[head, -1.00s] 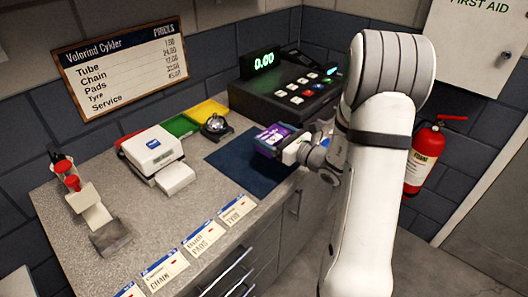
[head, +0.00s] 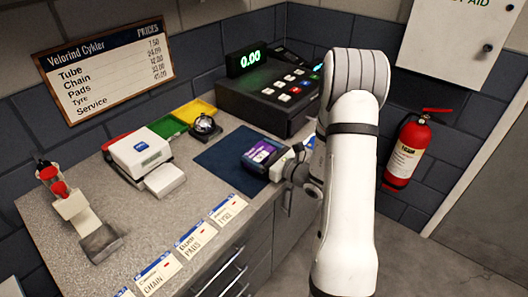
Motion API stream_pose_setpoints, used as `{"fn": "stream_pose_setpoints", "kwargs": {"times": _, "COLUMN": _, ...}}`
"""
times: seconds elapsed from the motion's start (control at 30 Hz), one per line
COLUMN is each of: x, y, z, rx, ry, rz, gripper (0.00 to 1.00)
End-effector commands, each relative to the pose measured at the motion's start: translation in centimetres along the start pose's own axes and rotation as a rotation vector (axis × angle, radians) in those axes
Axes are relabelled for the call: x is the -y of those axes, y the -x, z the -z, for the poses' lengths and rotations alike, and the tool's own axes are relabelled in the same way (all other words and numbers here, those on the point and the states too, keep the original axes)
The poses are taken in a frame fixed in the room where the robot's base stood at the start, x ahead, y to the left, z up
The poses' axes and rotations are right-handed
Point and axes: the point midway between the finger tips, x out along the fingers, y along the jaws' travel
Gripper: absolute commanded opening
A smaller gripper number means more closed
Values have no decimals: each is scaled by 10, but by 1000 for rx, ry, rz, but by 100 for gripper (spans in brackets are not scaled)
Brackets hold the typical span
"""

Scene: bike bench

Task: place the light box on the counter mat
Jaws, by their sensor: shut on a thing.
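The light box (head: 261,153), purple with a pale label and dark edges, is at the right part of the dark blue counter mat (head: 221,160). My gripper (head: 282,164) comes in from the right and is shut on the box's right end. The fingers are small in this view and partly hidden by the box and my wrist. The box looks low over the mat; I cannot tell whether its underside touches it.
The cash register (head: 270,95) stands behind the mat. A bell (head: 205,126) and coloured trays (head: 166,127) are behind left. A white card terminal (head: 140,153) stands left. Price cards (head: 192,239) line the counter's front edge. The mat's left part is bare.

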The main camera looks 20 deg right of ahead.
Motion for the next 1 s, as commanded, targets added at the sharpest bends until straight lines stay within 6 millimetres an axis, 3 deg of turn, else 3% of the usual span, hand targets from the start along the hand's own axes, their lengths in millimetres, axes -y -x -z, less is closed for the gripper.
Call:
{"fn": "stream_pose_setpoints", "kwargs": {"times": 0.03, "x": 0, "y": 0, "z": 3, "rx": 0, "ry": 0, "rz": 0, "gripper": 58}}
{"fn": "stream_pose_setpoints", "kwargs": {"times": 0.07, "x": 0, "y": 0, "z": 2, "rx": 0, "ry": 0, "rz": 0, "gripper": 86}}
{"fn": "stream_pose_setpoints", "kwargs": {"times": 0.23, "x": 0, "y": 0, "z": 1, "rx": 0, "ry": 0, "rz": -1, "gripper": 100}}
{"fn": "stream_pose_setpoints", "kwargs": {"times": 0.57, "x": -1, "y": 0, "z": -4, "rx": 0, "ry": 0, "rz": -1, "gripper": 100}}
{"fn": "stream_pose_setpoints", "kwargs": {"times": 0.67, "x": 1, "y": 13, "z": -1, "rx": 0, "ry": 0, "rz": 2, "gripper": 100}}
{"fn": "stream_pose_setpoints", "kwargs": {"times": 1.0, "x": 1, "y": 85, "z": 0, "rx": 0, "ry": 0, "rz": 4, "gripper": 100}}
